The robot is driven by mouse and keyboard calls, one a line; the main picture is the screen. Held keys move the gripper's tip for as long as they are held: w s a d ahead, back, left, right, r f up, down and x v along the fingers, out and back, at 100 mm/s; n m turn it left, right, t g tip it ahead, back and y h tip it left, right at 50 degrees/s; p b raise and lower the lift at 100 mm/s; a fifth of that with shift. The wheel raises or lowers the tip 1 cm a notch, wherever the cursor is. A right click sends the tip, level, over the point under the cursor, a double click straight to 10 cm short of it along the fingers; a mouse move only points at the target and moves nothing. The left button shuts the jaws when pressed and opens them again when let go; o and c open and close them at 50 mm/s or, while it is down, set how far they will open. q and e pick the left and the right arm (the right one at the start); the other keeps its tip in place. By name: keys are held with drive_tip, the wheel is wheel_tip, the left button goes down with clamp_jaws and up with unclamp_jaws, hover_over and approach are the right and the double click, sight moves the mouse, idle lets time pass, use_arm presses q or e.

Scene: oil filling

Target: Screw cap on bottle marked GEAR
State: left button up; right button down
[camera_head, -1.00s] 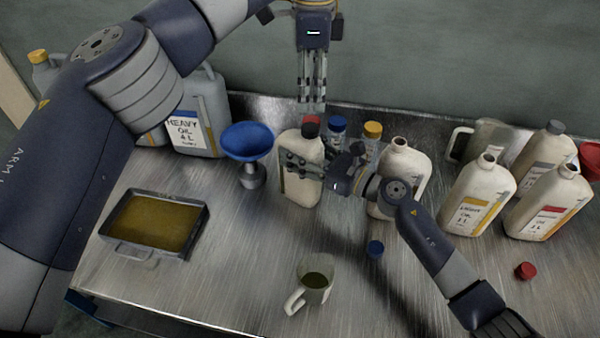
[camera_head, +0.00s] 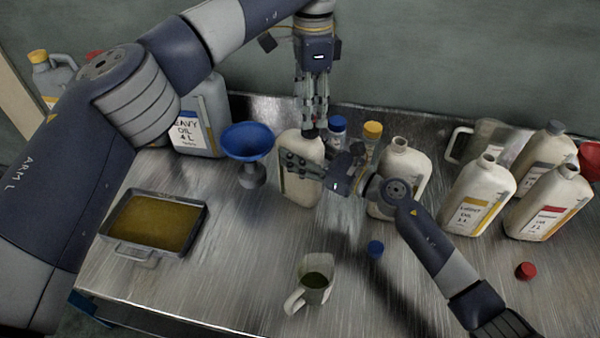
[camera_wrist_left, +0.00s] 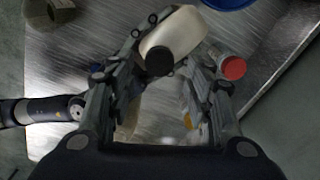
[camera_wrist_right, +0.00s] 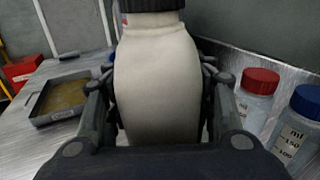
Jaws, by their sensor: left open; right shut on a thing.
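A cream bottle (camera_head: 298,180) stands upright on the table with a black cap (camera_wrist_left: 159,61) on its mouth. My right gripper (camera_head: 306,167) is shut around the bottle's body; the right wrist view shows the bottle (camera_wrist_right: 158,80) between both fingers, with the cap (camera_wrist_right: 150,5) cut off at the top edge. My left gripper (camera_head: 313,126) is open and points down at the cap from above; in the left wrist view its fingers are spread to either side of it, apart from it. No GEAR marking is readable on this bottle; its label side is hidden.
Close behind stand small bottles with red (camera_wrist_right: 262,80), blue (camera_head: 337,124) and yellow (camera_head: 373,130) caps. A blue funnel (camera_head: 248,140) is to the left. An oil tray (camera_head: 197,228), a mug (camera_head: 313,290) and loose blue (camera_head: 375,249) and red (camera_head: 526,271) caps lie forward. Uncapped bottles stand right.

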use_arm(q)
drive_tip(key=shift+f, duration=2.1)
